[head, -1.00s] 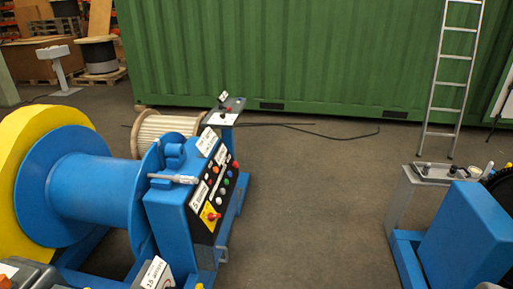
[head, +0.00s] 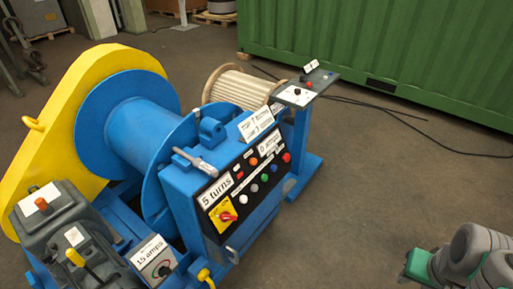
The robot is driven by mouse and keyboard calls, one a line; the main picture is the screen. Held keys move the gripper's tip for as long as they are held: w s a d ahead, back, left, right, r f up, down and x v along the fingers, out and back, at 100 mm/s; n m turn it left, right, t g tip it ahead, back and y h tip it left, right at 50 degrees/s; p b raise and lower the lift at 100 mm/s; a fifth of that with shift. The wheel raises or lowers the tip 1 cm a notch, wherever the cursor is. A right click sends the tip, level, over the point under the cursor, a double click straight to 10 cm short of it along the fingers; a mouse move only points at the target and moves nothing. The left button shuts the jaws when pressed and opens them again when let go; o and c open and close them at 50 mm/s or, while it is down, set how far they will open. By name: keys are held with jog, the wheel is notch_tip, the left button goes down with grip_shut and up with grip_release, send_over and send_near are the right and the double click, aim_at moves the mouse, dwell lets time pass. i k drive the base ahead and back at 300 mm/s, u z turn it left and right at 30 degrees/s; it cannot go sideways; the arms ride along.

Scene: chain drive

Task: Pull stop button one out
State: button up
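Whether this button is pushed in or out cannot be told. The cabinet's black panel (head: 243,178) also bears a red button (head: 286,158) at its right end and a red switch (head: 227,216) on a yellow plate. Grey and green links of my arm show at lower right, well apart from the stand. My gripper's fingertips are not visible.
A blue drum (head: 130,110) with a yellow guard (head: 60,100) fills the left. A wooden reel (head: 240,88) stands behind the cabinet. A green container (head: 400,50) stands at the back, with black cable (head: 390,112) on the floor.

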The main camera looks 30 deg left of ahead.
aim_at(286, 156)
jog(key=u, duration=1.15)
jog(key=i, duration=1.05)
jog(key=u, duration=1)
